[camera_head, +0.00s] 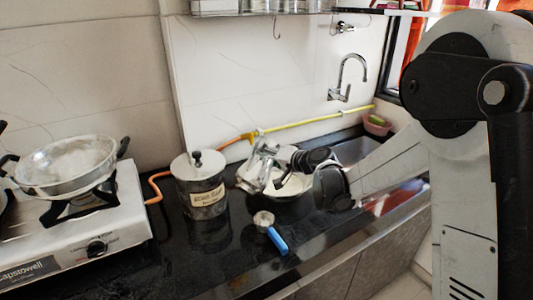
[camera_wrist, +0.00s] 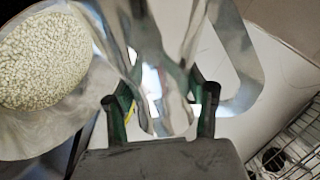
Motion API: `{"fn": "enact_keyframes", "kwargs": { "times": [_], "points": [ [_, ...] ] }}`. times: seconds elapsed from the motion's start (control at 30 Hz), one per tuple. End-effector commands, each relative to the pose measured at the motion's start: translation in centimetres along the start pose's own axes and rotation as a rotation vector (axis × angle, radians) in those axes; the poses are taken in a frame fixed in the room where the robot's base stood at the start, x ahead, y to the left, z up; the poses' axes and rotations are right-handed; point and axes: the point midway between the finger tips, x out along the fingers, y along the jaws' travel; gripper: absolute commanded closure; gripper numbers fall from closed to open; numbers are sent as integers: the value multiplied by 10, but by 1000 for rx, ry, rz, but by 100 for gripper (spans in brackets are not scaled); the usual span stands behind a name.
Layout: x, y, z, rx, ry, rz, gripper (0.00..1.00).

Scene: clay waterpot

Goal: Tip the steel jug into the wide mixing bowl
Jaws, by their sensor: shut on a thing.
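The steel jug (camera_head: 259,168) is tilted in my gripper (camera_head: 284,160), above the counter and close to the wide mixing bowl (camera_head: 291,190). In the wrist view the shiny jug (camera_wrist: 150,60) fills the middle, between the two dark fingers of my gripper (camera_wrist: 162,108), which are shut on it. The bowl's steel wall shows at the left of the wrist view (camera_wrist: 30,135), with pale grains (camera_wrist: 42,60) inside it. In the head view the jug and my gripper hide part of the bowl. I cannot tell whether anything is flowing from the jug.
A lidded steel canister (camera_head: 200,190) stands left of the jug. A small cup with a blue handle (camera_head: 272,235) lies in front. A stove (camera_head: 80,225) with a pan (camera_head: 68,165) is at the far left. The sink (camera_head: 355,150) and tap (camera_head: 346,80) are behind right.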

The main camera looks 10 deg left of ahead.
Motion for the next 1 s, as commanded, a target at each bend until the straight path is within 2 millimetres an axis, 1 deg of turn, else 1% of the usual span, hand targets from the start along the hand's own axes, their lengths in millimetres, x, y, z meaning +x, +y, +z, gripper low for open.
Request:
{"fn": "enact_keyframes", "kwargs": {
  "times": [0.33,0.53,0.8,1.0],
  "points": [
    [6,14,9,138,-57,0,100],
    [6,14,9,145,-60,0,100],
    [7,18,8,267,-112,0,100],
    [7,18,8,299,-125,1,100]
  ]
}}
